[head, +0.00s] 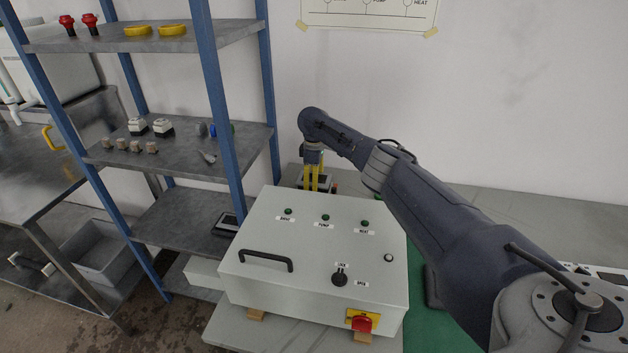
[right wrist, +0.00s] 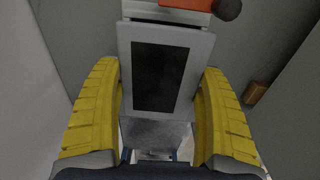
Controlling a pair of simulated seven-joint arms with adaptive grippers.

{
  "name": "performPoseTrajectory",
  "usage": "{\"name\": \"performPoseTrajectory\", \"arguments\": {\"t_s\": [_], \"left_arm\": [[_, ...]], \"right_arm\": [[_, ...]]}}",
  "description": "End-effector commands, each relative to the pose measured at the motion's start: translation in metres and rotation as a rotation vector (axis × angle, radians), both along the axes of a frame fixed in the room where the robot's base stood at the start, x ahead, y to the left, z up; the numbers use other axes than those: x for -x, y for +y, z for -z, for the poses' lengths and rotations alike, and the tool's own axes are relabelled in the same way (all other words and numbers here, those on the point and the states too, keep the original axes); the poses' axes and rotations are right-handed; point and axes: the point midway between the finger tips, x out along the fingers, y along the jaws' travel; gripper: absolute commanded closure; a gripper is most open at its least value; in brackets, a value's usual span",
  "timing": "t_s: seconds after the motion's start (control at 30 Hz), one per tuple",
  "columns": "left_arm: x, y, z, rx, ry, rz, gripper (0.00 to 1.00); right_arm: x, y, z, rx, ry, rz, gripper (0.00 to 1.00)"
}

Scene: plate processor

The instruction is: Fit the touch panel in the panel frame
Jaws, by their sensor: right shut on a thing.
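The touch panel (right wrist: 160,75), a grey bezel around a dark screen, lies between the yellow fingers of my right gripper (right wrist: 160,105) in the right wrist view. The fingers are shut on its sides. In the head view my right gripper (head: 313,182) points down behind the grey control box (head: 300,240), and a dark-faced object shows partly beneath it. I cannot make out the panel frame; the box may hide it. My left gripper is not in view.
An orange part (right wrist: 186,4) and a dark round knob (right wrist: 228,9) lie beyond the panel in the wrist view. A blue-post shelf (head: 207,80) stands left of the box, with a dark-screened device (head: 226,224) on it.

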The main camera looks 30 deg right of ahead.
Motion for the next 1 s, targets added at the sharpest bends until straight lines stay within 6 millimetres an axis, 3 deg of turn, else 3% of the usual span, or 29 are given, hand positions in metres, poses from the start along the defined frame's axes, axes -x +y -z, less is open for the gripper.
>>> {"name": "performPoseTrajectory", "arguments": {"t_s": [1.0], "left_arm": [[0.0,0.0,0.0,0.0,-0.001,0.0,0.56]], "right_arm": [[0.0,0.0,0.015,-0.001,-0.001,0.0,0.71]]}}
